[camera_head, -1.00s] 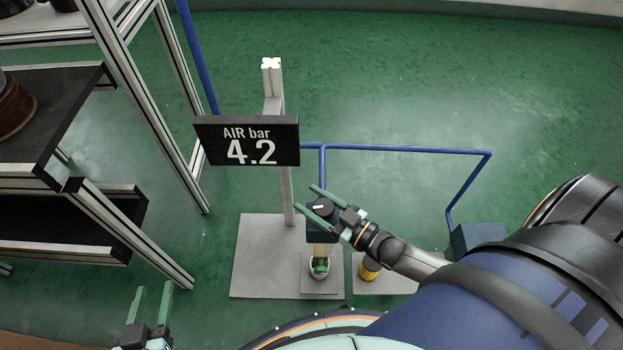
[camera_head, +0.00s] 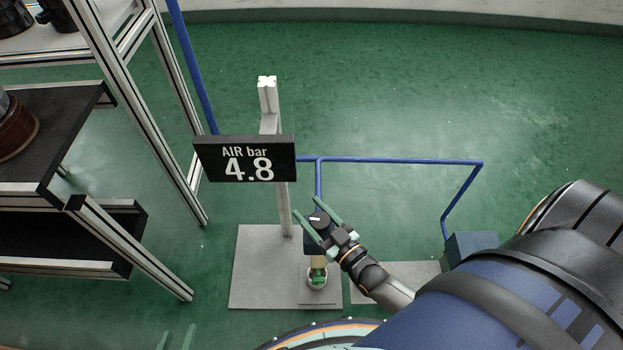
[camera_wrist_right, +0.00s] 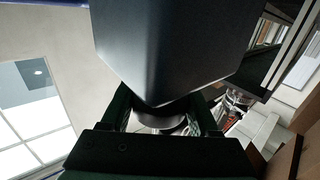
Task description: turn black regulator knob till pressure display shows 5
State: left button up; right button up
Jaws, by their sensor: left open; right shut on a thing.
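The black display panel (camera_head: 245,159) on the post reads "AIR bar 4.8". The black regulator knob (camera_head: 317,219) with a white mark sits on top of the regulator, below and right of the display. My right gripper (camera_head: 308,205) is shut on the knob, one green finger on each side. In the right wrist view a large dark block (camera_wrist_right: 175,45) fills the upper middle, and the gripper fingers (camera_wrist_right: 165,115) close in beneath it; the knob is mostly hidden there. My left gripper (camera_head: 176,336) is open and empty at the bottom left edge, with only its fingertips in view.
A metal-framed shelf rack (camera_head: 120,120) with dark shelves stands at the left. A blue pipe (camera_head: 400,160) runs right from behind the display post (camera_head: 284,205). A grey base plate (camera_head: 262,285) carries the post. The green floor behind is clear.

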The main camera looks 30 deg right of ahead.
jog(key=o, duration=1.3)
jog(key=shift+o, duration=0.2)
jog(key=s+d+p, duration=0.1)
jog(key=s, duration=1.1)
jog(key=shift+s+d, duration=0.2)
jog(key=shift+s, duration=0.05)
